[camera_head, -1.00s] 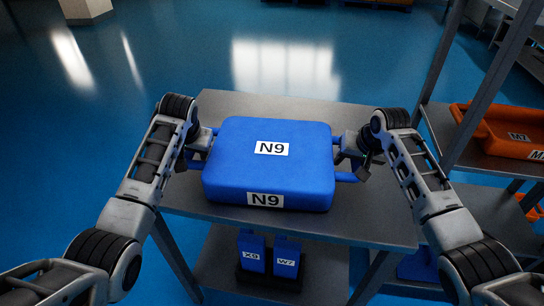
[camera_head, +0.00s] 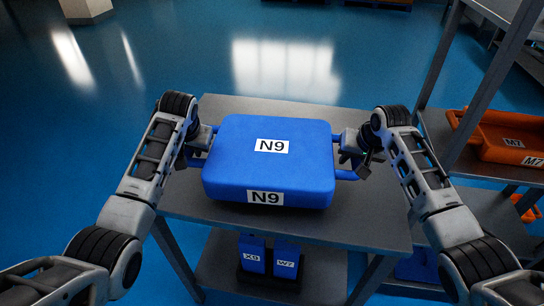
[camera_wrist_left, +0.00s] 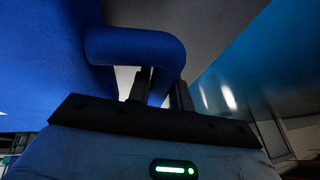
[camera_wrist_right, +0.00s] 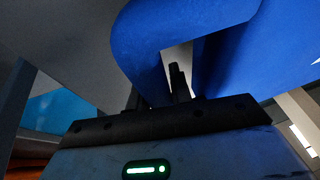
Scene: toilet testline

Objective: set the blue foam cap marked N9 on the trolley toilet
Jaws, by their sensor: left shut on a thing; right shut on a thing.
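The blue foam cap marked N9 (camera_head: 268,165) is in the middle of the head view, level, with a label on its top and one on its front side. My left gripper (camera_head: 204,150) is shut on the cap's left handle, which shows as a blue loop in the left wrist view (camera_wrist_left: 140,46). My right gripper (camera_head: 352,158) is shut on the right handle, a blue loop in the right wrist view (camera_wrist_right: 140,50). The cap is over the grey table (camera_head: 350,225); a gap beneath it is hard to judge from above. No toilet is visible.
The table's lower shelf (camera_head: 222,262) holds blue pieces marked X9 (camera_head: 252,252) and W7 (camera_head: 287,260). A rack at the right holds an orange tray marked M7 (camera_head: 505,138). Open blue floor (camera_head: 180,50) lies beyond the table.

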